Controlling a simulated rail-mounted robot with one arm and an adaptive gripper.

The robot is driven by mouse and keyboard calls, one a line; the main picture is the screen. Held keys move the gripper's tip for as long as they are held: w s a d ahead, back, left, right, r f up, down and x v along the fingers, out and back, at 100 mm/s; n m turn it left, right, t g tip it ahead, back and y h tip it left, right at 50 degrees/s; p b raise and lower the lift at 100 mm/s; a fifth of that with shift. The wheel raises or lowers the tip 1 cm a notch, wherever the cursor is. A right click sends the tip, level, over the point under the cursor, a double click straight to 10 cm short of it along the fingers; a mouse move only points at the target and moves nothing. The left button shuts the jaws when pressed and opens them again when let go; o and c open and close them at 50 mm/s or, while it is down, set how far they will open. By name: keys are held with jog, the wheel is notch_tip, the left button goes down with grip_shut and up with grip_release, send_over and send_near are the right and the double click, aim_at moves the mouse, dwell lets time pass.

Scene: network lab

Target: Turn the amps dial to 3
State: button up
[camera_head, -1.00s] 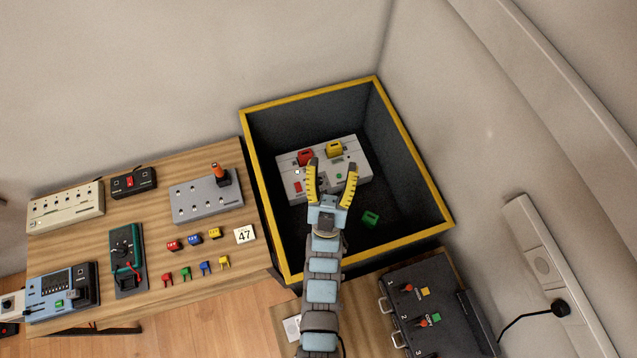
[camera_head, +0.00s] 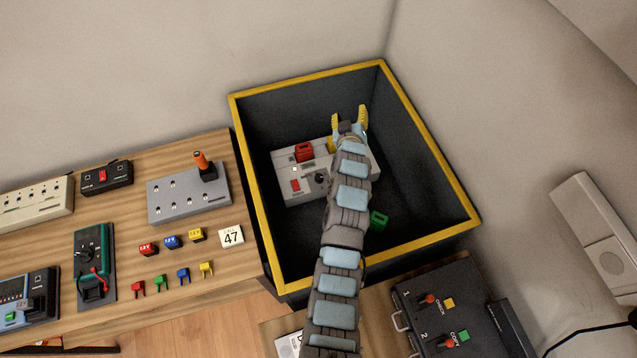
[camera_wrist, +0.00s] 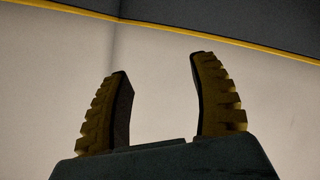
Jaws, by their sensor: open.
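A light grey panel device (camera_head: 300,193) lies in the dark bin, with a black round dial (camera_head: 320,177) on its face, a red block (camera_head: 304,152) and a partly hidden yellow block (camera_head: 331,145). The dial's label and setting are too small to read. My arm covers the panel's right part. My gripper (camera_head: 349,115) is open and empty, beyond the panel near the bin's far wall. Its two yellow ribbed fingers also show apart in the wrist view (camera_wrist: 159,68), with only wall and the bin's yellow rim behind. A green meter (camera_head: 94,272) with another black dial (camera_head: 87,255) lies on the table.
The bin's yellow rim (camera_head: 247,172) and high walls surround the panel. A green block (camera_head: 379,220) lies on the bin floor. The wooden table (camera_head: 214,290) at left holds several devices and small coloured plugs. A dark case (camera_head: 450,310) stands at lower right.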

notch_tip(320, 180, down, 7)
jog(key=w+n+g+y+b, duration=0.2)
jog(key=g+b, duration=0.1)
jog(key=b, duration=0.2)
jog(key=n+g+y+b, duration=0.3)
jog(key=n+g+b, duration=0.4)
jog(key=g+b, duration=0.3)
send_near(319, 177)
jog(key=b+x, duration=0.3)
jog(key=x, duration=0.4)
jog(key=shift+a+f+b, duration=0.15)
jog(key=shift+f+b, duration=0.1)
jog(key=shift+b, duration=0.15)
jog(key=shift+b+x, duration=0.7)
jog(key=shift+x, duration=0.65)
jog(key=shift+w, duration=0.1)
grip_shut()
